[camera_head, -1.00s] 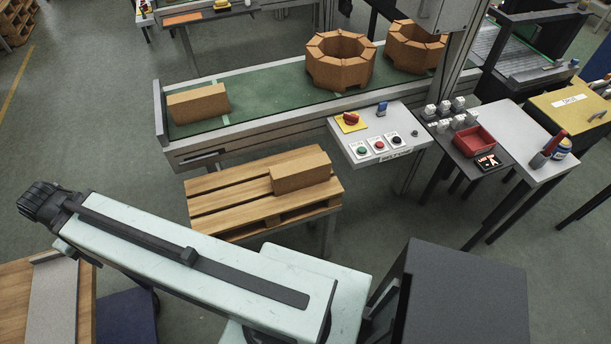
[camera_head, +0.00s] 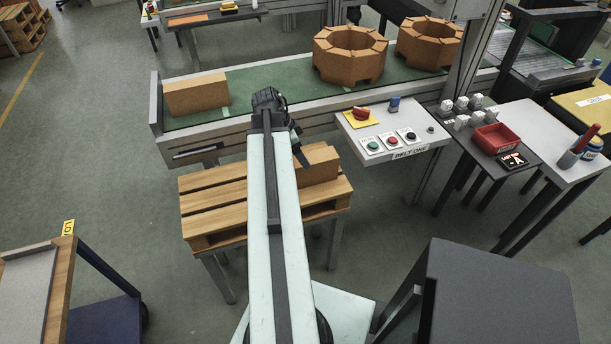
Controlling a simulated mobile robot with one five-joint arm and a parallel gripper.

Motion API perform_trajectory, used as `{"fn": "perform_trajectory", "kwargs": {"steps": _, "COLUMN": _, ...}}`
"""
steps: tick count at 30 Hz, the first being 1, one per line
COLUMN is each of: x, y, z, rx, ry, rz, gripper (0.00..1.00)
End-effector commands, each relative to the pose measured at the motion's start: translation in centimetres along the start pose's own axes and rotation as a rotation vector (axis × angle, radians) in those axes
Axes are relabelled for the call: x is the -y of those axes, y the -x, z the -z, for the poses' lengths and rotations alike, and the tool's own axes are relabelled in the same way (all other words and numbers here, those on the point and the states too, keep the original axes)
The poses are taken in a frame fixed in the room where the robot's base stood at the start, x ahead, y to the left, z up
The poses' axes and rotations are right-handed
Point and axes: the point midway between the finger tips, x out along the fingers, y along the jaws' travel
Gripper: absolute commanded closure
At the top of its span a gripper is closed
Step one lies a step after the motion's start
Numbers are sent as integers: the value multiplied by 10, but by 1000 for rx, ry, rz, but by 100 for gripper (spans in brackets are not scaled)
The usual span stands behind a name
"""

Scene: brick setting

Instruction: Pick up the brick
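A tan brick (camera_head: 318,166) lies on the right part of the wooden pallet (camera_head: 212,205), partly hidden behind my arm. A second brick (camera_head: 197,95) lies at the left end of the green conveyor belt (camera_head: 262,101). My arm reaches forward over the pallet. My gripper (camera_head: 298,152) is at its far end, dark and small, above or beside the left end of the pallet brick. I cannot tell whether it touches the brick or whether its fingers are open.
Two ring-shaped brick stacks (camera_head: 349,55) (camera_head: 428,44) stand farther right on the belt. A control panel (camera_head: 394,137) with buttons juts out right of the pallet. A dark grey box-like surface (camera_head: 499,296) stands at the front right. Open floor lies left of the pallet.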

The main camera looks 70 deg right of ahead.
Motion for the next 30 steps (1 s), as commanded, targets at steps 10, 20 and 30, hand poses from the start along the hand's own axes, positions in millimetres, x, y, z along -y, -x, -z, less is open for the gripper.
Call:
{"fn": "perform_trajectory", "kwargs": {"steps": 10, "x": 0, "y": -28, "z": -1, "rx": 1, "ry": 2, "rz": 0, "gripper": 16}}
{"fn": "perform_trajectory", "kwargs": {"steps": 20, "x": -2, "y": -66, "z": -3, "rx": 1, "ry": 2, "rz": 0, "gripper": 16}}
{"fn": "perform_trajectory", "kwargs": {"steps": 30, "x": -2, "y": -77, "z": 0, "rx": 1, "ry": 3, "rz": 0, "gripper": 16}}
